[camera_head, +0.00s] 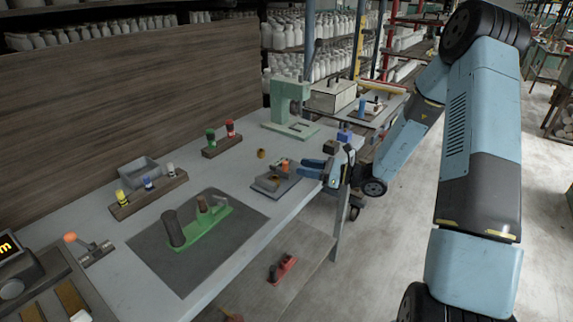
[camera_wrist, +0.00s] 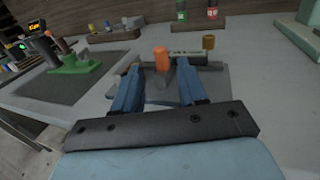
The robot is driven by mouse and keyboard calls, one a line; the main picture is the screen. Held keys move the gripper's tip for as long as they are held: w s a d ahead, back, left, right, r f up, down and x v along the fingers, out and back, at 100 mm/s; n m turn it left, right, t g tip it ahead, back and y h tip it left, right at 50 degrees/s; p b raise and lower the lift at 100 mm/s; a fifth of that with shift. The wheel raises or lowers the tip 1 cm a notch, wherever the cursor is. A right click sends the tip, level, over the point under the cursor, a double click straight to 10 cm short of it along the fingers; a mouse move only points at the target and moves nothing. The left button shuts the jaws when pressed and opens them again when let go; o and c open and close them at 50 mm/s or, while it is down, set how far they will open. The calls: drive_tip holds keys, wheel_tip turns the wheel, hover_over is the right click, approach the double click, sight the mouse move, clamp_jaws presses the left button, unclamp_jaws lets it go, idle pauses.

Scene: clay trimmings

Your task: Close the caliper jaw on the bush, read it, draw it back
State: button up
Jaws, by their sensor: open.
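The caliper (camera_head: 272,184) is a small grey fixture on a dark plate near the bench's right edge. Its orange knob (camera_head: 285,165) stands up and also shows in the wrist view (camera_wrist: 161,60). A small brass cylinder (camera_head: 261,153), which may be the bush, stands behind the fixture; it also shows in the wrist view (camera_wrist: 208,42). My gripper (camera_head: 305,168) is open, its blue fingers pointing at the fixture from the right. In the wrist view the knob appears between the two fingertips; I cannot tell if they touch it. The jaw is too small to make out.
A green fixture (camera_head: 200,228) with dark cylinders stands on a dark mat to the left. A display unit (camera_head: 12,262) sits at the far left. Racks with coloured bottles (camera_head: 222,145) stand behind, and a green press (camera_head: 288,108) at the back right. Bare bench surrounds the caliper plate.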

sight(285, 162)
drive_tip(key=x, duration=0.7)
drive_tip(key=shift+w+a, duration=0.1)
drive_tip(key=shift+a, duration=0.1)
drive_tip(key=shift+c, duration=0.2)
clamp_jaws()
